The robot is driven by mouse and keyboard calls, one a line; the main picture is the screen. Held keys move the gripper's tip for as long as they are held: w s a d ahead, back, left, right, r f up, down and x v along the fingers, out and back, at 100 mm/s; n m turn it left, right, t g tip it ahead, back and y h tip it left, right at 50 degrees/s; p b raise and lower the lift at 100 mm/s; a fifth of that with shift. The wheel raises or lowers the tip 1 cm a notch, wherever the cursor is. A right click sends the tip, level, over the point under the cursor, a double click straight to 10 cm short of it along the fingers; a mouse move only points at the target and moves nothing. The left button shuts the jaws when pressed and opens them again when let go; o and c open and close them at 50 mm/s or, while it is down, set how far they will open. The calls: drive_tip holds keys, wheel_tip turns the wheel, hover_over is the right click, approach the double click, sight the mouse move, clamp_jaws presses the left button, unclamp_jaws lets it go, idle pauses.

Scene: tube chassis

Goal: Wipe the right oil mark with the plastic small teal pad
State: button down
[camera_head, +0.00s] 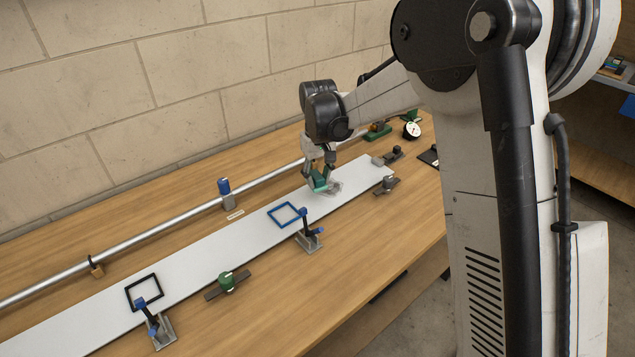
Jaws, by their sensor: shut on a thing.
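My gripper (319,172) is shut on the small teal pad (319,184), low over the right part of the long white panel (215,255). The pad looks at or very near the panel surface; I cannot tell whether it touches. A grey, smudgy patch (335,187) shows on the panel just right of the pad, probably the right oil mark. The pad and fingers may hide part of it. No other oil mark can be made out clearly.
A blue square frame (286,215) and a black square frame (143,292) lie on the panel. A metal tube (150,241) runs behind. A dial gauge (411,130) stands back right.

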sight(319, 177)
drive_tip(key=shift+r+p, duration=0.8)
drive_tip(key=shift+r, duration=1.25)
